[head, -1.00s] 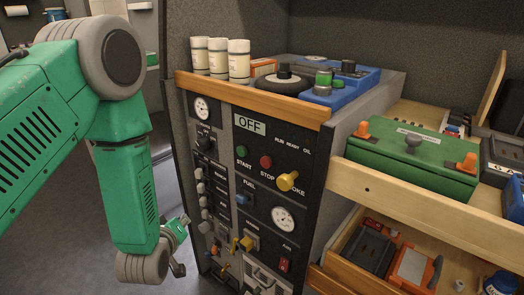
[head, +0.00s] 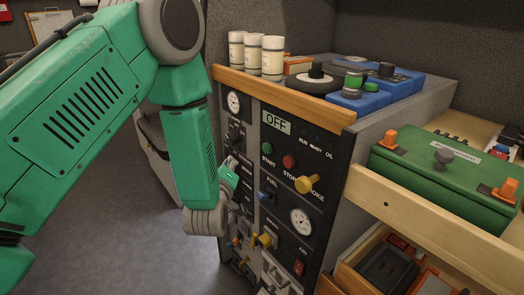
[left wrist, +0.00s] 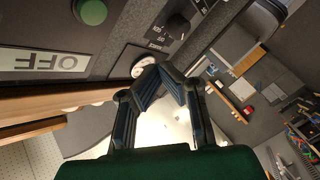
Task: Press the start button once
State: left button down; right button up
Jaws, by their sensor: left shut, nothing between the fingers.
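The green start button (head: 267,148) is on the black control panel, above the label START and left of the red stop button (head: 289,161). The display (head: 277,123) above it reads OFF. My left gripper (head: 231,164) is in front of the panel's left column, left of and slightly lower than the start button. Its fingers are partly hidden by my wrist in the head view. In the left wrist view the fingers (left wrist: 160,75) are shut and empty, and the green button (left wrist: 90,12) shows at the top left, apart from them. My right gripper is out of view.
A yellow choke knob (head: 307,184) sticks out below the stop button. A gauge (head: 234,101) is at the panel's upper left. A wooden ledge (head: 280,95) overhangs the panel, with white cans (head: 272,57) on it. Open drawers (head: 440,225) project at right.

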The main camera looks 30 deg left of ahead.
pick_arm(q)
send_near(260, 143)
jog(key=shift+b+x, duration=0.6)
jog(key=shift+x, duration=1.55)
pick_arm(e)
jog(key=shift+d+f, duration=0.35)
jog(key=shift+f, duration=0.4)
